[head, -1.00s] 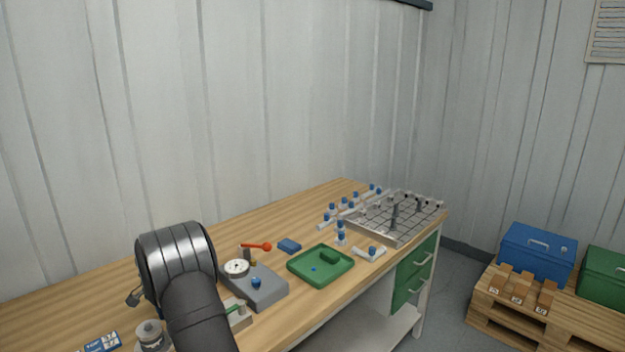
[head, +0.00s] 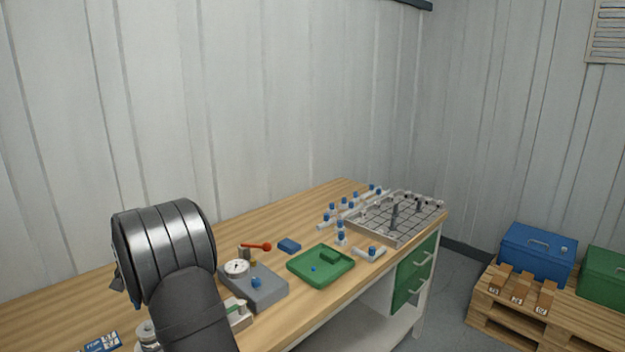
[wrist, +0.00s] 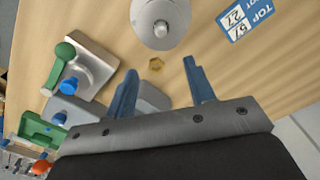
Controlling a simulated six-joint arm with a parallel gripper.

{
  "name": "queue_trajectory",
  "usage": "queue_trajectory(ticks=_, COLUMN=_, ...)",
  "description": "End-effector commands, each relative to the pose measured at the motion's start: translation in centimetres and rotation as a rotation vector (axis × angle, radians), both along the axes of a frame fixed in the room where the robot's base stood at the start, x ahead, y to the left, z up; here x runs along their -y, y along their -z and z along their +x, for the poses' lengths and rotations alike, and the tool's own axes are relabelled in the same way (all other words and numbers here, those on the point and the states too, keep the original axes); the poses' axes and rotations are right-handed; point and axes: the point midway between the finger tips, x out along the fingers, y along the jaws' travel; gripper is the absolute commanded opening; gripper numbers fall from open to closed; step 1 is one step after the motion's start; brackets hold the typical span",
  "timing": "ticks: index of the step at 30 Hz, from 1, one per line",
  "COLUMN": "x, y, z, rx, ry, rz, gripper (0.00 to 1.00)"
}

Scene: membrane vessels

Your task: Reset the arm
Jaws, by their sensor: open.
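My gripper (wrist: 158,85) shows in the wrist view with its two blue fingers spread apart and nothing between them. It hangs above the wooden bench (head: 290,218). A grey-white cylindrical part (wrist: 160,22) stands just past the nut. In the head view my dark arm covers the left front of the bench, and the fingers are hidden there.
A fixture with a green handle (wrist: 65,50) and a grey gauge block (head: 262,290) stand near the arm. A green tray (head: 320,278), several blue-capped white vessels (head: 341,235) and a metal grid rack (head: 400,232) lie farther right. A blue label card (wrist: 247,17) lies flat.

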Motion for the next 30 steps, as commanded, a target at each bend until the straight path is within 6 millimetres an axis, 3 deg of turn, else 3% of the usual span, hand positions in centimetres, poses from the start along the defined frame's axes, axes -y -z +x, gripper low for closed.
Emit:
queue_trajectory(ticks=9, x=-0.1, y=-0.3, z=-3.8, rx=-0.002, ry=-0.294, rz=-0.001, gripper=0.49)
queue_trajectory(ticks=15, x=-0.1, y=3.1, z=-3.5, rx=-0.001, ry=-0.279, rz=0.0, gripper=0.49)
queue_trajectory(ticks=30, x=-0.1, y=2.9, z=-3.5, rx=0.0, ry=-0.187, rz=0.0, gripper=0.49)
